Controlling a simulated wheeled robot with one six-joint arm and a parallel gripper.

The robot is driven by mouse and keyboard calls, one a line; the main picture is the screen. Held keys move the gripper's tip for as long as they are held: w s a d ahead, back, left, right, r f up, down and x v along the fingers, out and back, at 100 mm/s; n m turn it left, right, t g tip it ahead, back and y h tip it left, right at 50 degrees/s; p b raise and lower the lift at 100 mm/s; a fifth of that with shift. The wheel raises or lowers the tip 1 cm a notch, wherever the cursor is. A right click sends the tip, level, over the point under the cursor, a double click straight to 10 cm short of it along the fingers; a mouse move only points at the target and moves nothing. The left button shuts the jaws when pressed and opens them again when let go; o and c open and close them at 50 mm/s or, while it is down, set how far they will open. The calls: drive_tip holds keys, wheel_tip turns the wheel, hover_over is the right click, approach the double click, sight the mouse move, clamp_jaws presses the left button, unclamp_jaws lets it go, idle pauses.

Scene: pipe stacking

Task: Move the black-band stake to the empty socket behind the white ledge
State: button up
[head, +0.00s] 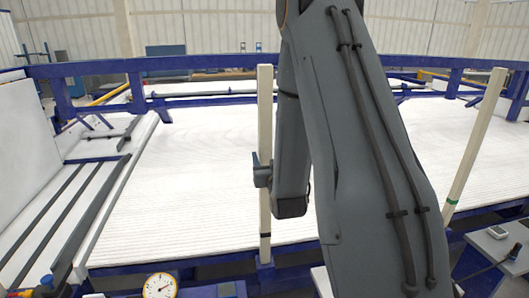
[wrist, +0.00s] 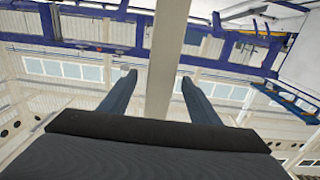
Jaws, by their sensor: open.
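A tall cream stake (head: 265,110) with a dark band near its foot stands upright at the front edge of the white ribbed bed. My gripper (head: 262,173) is at about the stake's middle height, one finger showing across it. In the wrist view the stake (wrist: 168,45) runs between the two open fingers of my gripper (wrist: 158,80), with visible gaps on both sides. A second cream stake (head: 474,140) with a green band stands tilted in the picture at the right. I cannot make out the white ledge or an empty socket with certainty.
The white ribbed bed (head: 180,185) is broad and clear, framed by blue rails (head: 190,62). Dark bars (head: 60,205) lie on a white surface at the left. A round gauge (head: 160,286) is at the front. My arm hides the bed's middle right.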

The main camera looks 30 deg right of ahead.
drive_tip(key=shift+p+x, duration=1.3)
drive_tip(key=shift+x, duration=2.5)
clamp_jaws()
drive_tip(key=shift+r, duration=0.2)
